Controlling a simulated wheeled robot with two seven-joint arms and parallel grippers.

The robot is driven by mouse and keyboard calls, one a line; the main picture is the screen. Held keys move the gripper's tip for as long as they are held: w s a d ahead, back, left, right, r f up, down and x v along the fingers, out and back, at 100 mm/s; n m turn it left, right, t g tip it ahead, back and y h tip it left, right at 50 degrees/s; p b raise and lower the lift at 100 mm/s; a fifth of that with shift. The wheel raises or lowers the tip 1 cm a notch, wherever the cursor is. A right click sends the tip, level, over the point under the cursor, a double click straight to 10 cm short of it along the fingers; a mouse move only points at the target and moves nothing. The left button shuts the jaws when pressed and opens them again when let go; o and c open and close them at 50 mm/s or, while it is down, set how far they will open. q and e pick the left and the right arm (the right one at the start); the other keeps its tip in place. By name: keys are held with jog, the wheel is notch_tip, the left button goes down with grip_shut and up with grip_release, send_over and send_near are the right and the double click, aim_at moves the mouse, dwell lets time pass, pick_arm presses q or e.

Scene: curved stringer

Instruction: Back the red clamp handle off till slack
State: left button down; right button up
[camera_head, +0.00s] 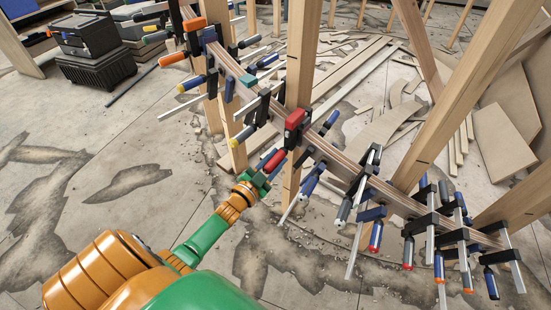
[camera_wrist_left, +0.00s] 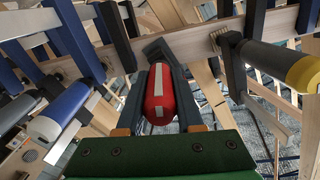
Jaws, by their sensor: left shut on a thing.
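The red clamp handle (camera_wrist_left: 160,97), with pale stripes, sits between the two dark fingers of my left gripper (camera_wrist_left: 158,100) in the left wrist view. The fingers are shut on it from both sides. In the head view my left gripper (camera_head: 264,172) reaches up from the lower left to the same red handle (camera_head: 274,161), which is partly hidden by the fingers. The handle belongs to a clamp on the curved laminated wooden stringer (camera_head: 331,154). My right gripper is not in view.
Many clamps with blue, red, orange and yellow handles line the stringer. A yellow-ended grey handle (camera_wrist_left: 278,65) and a blue-and-silver handle (camera_wrist_left: 60,112) flank my gripper. Upright wooden posts (camera_head: 299,80) stand close by. Dark cases (camera_head: 95,70) stand at back left. The left floor is mostly clear.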

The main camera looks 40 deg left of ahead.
pick_arm(q)
jog(key=shift+n, duration=1.6)
jog(key=c, duration=0.5)
grip_release()
jog(key=shift+c, duration=0.2)
jog(key=s+p, duration=0.4)
jog(key=s, duration=1.1)
jog(key=shift+s, duration=0.4)
jog(key=shift+f, duration=0.1)
